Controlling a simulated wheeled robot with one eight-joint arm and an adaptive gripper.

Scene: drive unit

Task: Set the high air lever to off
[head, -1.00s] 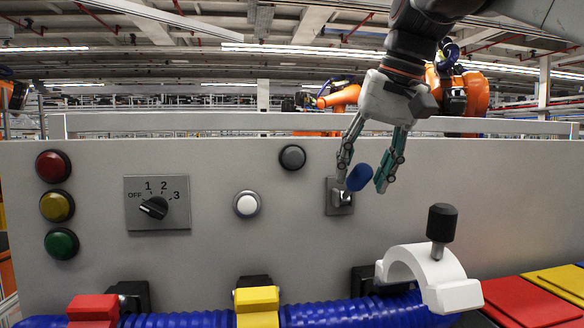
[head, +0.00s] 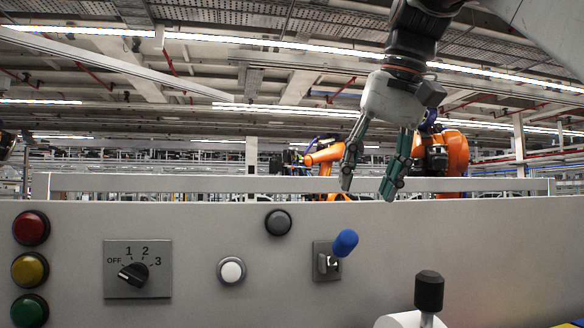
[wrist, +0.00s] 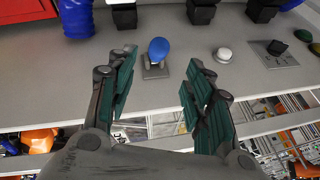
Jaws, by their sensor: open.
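A small lever with a blue knob (head: 345,242) sits on a square grey plate (head: 322,266) on the grey panel. The knob tilts up and to the right. No label shows which lever is the high air one. My gripper (head: 368,190) is open and empty, above the panel's top edge and apart from the blue knob. In the wrist view the blue knob (wrist: 159,48) shows beyond and between the open fingers of my gripper (wrist: 160,68). A black-handled lever (head: 429,291) on a white curved part stands at lower right, cut off by the picture's edge.
The panel also carries red (head: 31,228), yellow (head: 30,270) and green (head: 29,311) buttons, a rotary switch (head: 135,270), a white button (head: 231,270) and a dark button (head: 278,222). A rail (head: 150,183) runs behind the panel. Orange robots stand farther back.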

